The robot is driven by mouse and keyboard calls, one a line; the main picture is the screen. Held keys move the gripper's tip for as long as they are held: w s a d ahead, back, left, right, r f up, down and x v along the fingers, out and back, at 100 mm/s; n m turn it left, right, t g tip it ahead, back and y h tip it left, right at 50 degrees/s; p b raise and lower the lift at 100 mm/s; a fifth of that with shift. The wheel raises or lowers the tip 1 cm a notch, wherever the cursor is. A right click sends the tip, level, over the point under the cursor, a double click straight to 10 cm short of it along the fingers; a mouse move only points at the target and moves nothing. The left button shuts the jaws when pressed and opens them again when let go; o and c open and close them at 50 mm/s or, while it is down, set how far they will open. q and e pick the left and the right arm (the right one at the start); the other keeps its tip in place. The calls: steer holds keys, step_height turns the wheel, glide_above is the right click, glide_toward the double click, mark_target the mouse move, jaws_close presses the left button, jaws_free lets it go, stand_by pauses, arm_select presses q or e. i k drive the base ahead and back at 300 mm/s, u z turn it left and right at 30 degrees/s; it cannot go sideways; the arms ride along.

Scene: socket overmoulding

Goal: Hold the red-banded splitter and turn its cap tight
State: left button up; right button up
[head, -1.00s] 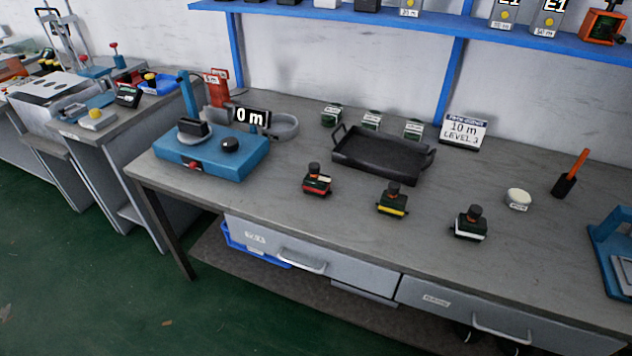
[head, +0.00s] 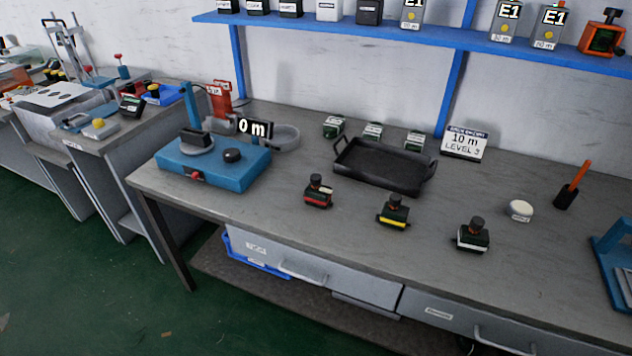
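The red-banded splitter (head: 318,199) stands upright on the grey workbench, a small dark green block with a red band low on its front. Its black cap (head: 316,179) sits on top; I cannot tell how tight it is. A light patch shows beside the cap. A yellow-banded splitter (head: 393,218) and a white-banded splitter (head: 472,240) stand to its right, each with a black cap on top. Neither of my grippers is in view, and nothing touches the red-banded splitter.
A blue tester (head: 225,178) with a "0 m" display (head: 255,128) stands left. A black tray (head: 372,178) lies behind the splitters. A white round tub (head: 520,208) and an orange-handled tool (head: 572,186) are at right. Bench (head: 270,222) in front of the red-banded splitter is clear.

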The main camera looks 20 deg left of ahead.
mark_target(315, 179)
steer(key=z, duration=3.5)
steer(key=k, duration=2.5)
steer(key=u, duration=2.1)
